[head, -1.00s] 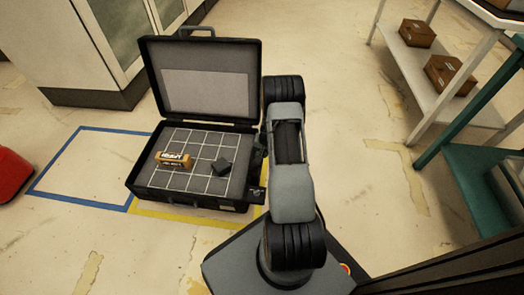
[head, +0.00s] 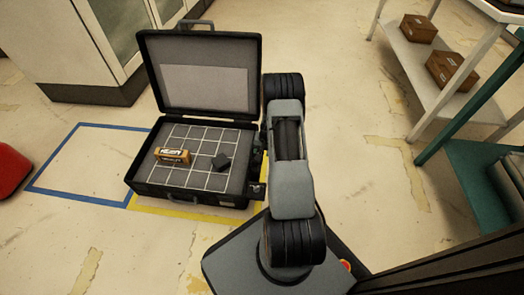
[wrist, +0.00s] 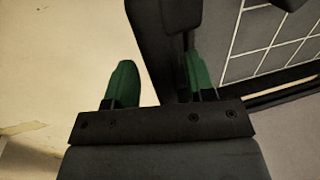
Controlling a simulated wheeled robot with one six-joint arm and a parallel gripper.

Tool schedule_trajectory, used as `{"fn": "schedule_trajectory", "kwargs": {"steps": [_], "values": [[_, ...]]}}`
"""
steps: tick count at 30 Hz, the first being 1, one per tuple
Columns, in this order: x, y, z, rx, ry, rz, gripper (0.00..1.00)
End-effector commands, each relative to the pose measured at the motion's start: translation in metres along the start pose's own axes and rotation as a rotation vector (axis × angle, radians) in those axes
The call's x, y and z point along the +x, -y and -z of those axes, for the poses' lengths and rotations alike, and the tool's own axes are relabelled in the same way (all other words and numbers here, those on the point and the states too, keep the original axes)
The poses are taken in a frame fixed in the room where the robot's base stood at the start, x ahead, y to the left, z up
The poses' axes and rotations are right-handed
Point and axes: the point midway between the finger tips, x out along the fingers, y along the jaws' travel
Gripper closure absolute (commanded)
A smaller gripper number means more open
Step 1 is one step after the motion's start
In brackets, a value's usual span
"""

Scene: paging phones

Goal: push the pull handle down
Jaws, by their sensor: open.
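The case (head: 140,192) lies open on the floor with its lid up, and a carry handle (head: 198,23) tops the lid. In the wrist view, a dark bar-like part (wrist: 160,35), which looks like the pull handle, runs down between the green fingertips of my gripper (wrist: 160,80). My gripper is open, with a clear gap on the bar's left; the bar looks close to the right fingertip, and I cannot tell if they touch. In the head view my arm hides most of the gripper and the case's right side.
A yellow-brown box (head: 173,156) and a small dark block (head: 221,162) lie on the case's gridded inside. Shelves with cardboard boxes (head: 418,29) stand at the right, and a cabinet (head: 75,45) at the back left. A red object (head: 12,170) sits at the left edge. The floor in front is clear.

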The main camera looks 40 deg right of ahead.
Motion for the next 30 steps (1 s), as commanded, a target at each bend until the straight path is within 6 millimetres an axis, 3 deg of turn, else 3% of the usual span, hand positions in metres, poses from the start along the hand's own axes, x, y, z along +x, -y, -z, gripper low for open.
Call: {"fn": "schedule_trajectory", "kwargs": {"steps": [7, 21, 30], "values": [[-0.013, 0.001, 0.001, 0.0, -0.002, 0.001, 0.51], [-0.104, 0.001, 0.001, 0.0, -0.003, 0.001, 0.51], [-0.135, 0.0, 0.0, 0.001, -0.001, 0.0, 0.51]]}}
